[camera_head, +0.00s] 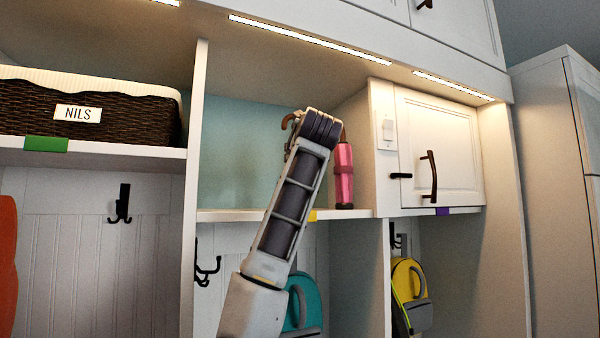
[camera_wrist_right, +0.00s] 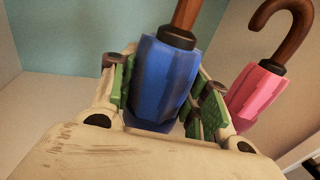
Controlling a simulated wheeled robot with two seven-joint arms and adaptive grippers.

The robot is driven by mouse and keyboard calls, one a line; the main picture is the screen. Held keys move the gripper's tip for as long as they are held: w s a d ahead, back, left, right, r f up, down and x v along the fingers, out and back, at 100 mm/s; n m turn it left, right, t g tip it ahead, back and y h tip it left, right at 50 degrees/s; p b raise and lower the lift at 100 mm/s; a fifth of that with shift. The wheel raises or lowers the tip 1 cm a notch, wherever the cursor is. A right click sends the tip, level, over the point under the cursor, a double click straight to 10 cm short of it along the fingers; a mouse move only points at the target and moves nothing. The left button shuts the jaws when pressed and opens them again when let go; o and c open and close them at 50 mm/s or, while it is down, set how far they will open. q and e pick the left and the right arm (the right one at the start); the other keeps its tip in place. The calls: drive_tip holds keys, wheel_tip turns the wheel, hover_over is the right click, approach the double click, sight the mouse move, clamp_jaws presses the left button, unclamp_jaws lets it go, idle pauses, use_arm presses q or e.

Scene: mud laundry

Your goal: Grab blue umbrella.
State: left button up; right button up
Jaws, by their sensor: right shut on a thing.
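The blue umbrella (camera_wrist_right: 163,82) shows in the right wrist view, upright between the green-padded fingers of my right gripper (camera_wrist_right: 165,95), which is shut on it. Its brown wooden handle (camera_wrist_right: 186,14) rises above the fingers. In the head view my right arm reaches up into the open cubby and hides the umbrella's blue body; a curved brown handle (camera_head: 289,121) shows just left of the wrist. My left gripper is not in view.
A pink umbrella (camera_head: 344,174) stands close on the right in the cubby, and also shows in the right wrist view (camera_wrist_right: 256,92). The shelf (camera_head: 235,215) is otherwise clear on the left. A wicker basket (camera_head: 110,128) sits left; a closed cabinet door (camera_head: 450,140) is right.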

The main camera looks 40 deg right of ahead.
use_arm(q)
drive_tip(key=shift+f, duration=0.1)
use_arm(e)
drive_tip(key=shift+s+r, duration=0.1)
drive_tip(key=shift+r, duration=0.05)
drive_tip(key=shift+s+r+b, duration=0.15)
drive_tip(key=shift+r+b, duration=0.25)
drive_tip(key=shift+r, duration=3.05)
use_arm(q)
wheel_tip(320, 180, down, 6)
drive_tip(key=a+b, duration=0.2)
drive_tip(key=b, duration=0.3)
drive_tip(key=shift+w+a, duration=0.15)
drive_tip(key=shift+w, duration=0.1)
use_arm(e)
drive_tip(key=s+a, duration=0.2)
drive_tip(key=s, duration=0.4)
drive_tip(key=s+a, duration=0.2)
drive_tip(key=s, duration=0.4)
drive_tip(key=s+a, duration=0.2)
drive_tip(key=s, duration=0.4)
drive_tip(key=shift+s+a, duration=0.1)
drive_tip(key=shift+s, duration=0.2)
drive_tip(key=shift+f, duration=0.1)
